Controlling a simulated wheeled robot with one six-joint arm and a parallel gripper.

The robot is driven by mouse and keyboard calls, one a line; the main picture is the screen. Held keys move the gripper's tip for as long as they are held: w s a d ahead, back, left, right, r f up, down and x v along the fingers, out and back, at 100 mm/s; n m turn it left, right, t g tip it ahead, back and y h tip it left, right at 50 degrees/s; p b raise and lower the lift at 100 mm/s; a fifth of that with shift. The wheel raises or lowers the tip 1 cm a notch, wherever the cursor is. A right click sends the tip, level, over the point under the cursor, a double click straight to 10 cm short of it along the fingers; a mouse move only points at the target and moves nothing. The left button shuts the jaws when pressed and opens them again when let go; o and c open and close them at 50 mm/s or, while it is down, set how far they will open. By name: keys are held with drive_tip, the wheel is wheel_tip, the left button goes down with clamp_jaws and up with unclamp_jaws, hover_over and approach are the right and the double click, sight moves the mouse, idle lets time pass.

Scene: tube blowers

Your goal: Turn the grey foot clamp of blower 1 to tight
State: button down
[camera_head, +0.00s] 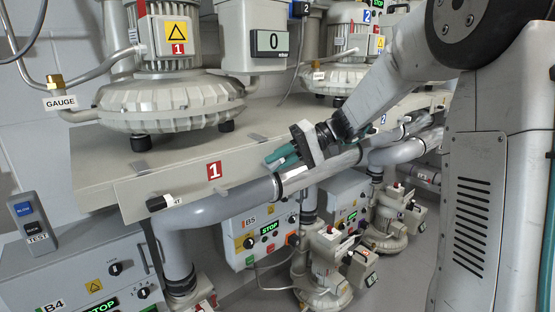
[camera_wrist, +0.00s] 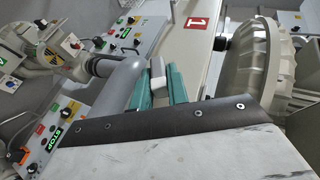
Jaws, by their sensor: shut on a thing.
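Blower 1 (camera_head: 170,100) stands on the shelf with dark rubber feet. My gripper (camera_head: 276,157), with teal fingers, is at the shelf's front edge, right of the red 1 plate (camera_head: 214,171). In the wrist view, my gripper (camera_wrist: 158,88) is shut on a small pale grey block with a lighter end, which looks like the grey foot clamp (camera_wrist: 157,70). The fingers hide part of it, and I cannot read its angle or any marking. The blower housing (camera_wrist: 262,65) and a dark foot (camera_wrist: 222,42) show to its right.
A grey pipe (camera_head: 222,208) runs just below the shelf edge, close to my fingers. A black-ended handle (camera_head: 157,203) sticks out at the left.

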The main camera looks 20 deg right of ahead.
drive_tip(key=y, duration=0.2)
drive_tip(key=f+m+y, duration=0.1)
drive_tip(key=y, duration=0.1)
drive_tip(key=shift+d+m+y, duration=0.1)
drive_tip(key=shift+m+y, duration=0.2)
idle(0.4)
drive_tip(key=c, duration=1.4)
unclamp_jaws()
drive_tip(key=shift+d, duration=0.15)
drive_tip(key=d, duration=0.7)
drive_tip(key=shift+s+d, duration=0.3)
drive_tip(key=shift+f, duration=0.1)
